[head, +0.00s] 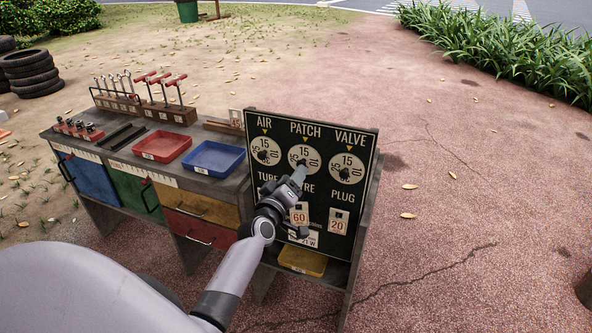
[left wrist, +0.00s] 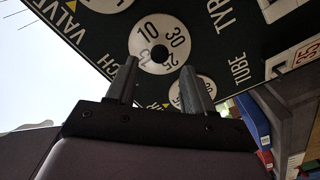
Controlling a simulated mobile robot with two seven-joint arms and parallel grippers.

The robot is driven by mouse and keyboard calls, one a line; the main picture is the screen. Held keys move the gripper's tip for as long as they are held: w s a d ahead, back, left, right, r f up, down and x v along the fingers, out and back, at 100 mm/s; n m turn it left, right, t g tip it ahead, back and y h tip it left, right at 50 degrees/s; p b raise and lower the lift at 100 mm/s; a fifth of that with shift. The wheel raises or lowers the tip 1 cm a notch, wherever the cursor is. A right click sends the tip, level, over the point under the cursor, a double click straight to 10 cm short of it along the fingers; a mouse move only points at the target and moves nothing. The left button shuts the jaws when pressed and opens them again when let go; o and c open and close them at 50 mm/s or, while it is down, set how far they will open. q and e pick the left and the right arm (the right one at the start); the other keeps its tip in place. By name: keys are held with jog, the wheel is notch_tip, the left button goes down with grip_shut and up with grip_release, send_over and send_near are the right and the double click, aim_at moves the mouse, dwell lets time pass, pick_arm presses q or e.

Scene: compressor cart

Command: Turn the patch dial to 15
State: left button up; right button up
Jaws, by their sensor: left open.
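The patch dial (head: 303,157) is the middle white disc in the top row of a black board, under the word PATCH. In the head view its 15 is near the top, close to the yellow pointer, with 10 to the right; exact alignment is hard to tell. My left gripper (head: 301,170) is open just in front of the dial's lower part. Its two fingers (left wrist: 157,83) straddle space below the dark hub; contact cannot be told. My right gripper is out of view.
The air dial (head: 265,151) and valve dial (head: 347,168) flank it. Cards hang on the board (head: 368,143) below. A red tray (head: 162,146), blue tray (head: 213,158) and upright tools stand on the cart at left.

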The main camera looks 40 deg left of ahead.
pick_arm(q)
jog(key=v, duration=0.3)
dwell(0.6)
